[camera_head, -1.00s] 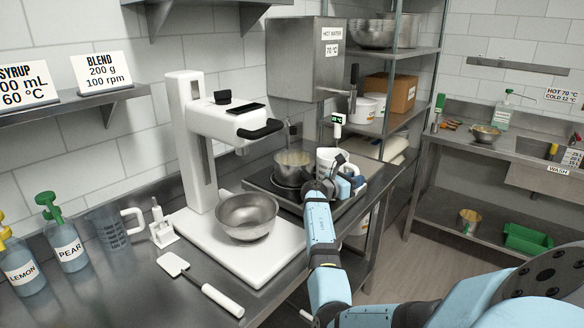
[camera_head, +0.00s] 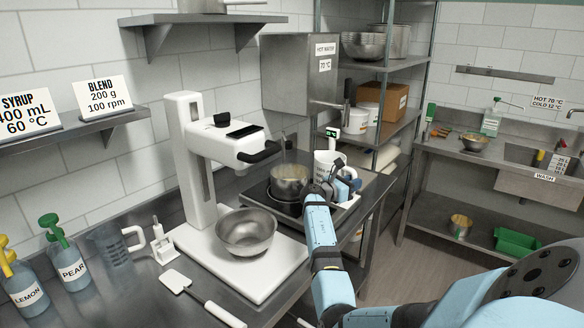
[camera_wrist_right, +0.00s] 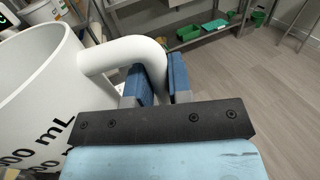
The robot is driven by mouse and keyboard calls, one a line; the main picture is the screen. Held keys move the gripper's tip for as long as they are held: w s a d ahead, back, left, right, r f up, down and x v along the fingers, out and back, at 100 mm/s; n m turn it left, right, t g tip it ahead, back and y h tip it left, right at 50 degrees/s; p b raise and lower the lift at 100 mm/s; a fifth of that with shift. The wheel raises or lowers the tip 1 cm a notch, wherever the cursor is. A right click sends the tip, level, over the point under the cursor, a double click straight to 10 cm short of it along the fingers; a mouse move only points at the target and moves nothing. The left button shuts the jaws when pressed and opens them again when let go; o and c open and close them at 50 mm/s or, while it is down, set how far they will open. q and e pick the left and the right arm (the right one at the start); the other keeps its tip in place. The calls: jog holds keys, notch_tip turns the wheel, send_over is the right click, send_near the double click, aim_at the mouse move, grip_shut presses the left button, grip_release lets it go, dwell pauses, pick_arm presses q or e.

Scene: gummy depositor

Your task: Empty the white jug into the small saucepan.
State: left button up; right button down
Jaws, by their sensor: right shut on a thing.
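The white jug (camera_head: 324,164) is upright just right of the small saucepan in the head view. In the right wrist view the jug (camera_wrist_right: 35,95) shows large at the left, with black volume markings. My right gripper (camera_head: 346,186) is shut on the jug's handle; the blue finger pads (camera_wrist_right: 158,84) close around it in the wrist view. The small metal saucepan (camera_head: 289,182) stands on a dark hotplate (camera_head: 258,190), with a thin upright rod in it. The jug's contents are hidden. My left gripper is out of view.
A white stand mixer (camera_head: 190,150) with a metal bowl (camera_head: 246,232) stands left of the hotplate. A spatula (camera_head: 200,297), a clear jug (camera_head: 108,245) and syrup bottles (camera_head: 68,262) are on the counter. A steel hot-water box (camera_head: 300,75) hangs behind the saucepan.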

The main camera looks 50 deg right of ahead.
jog(key=s+a+p, duration=0.5)
jog(key=p, duration=0.2)
jog(key=shift+s+a, duration=0.35)
jog(key=shift+s, duration=0.1)
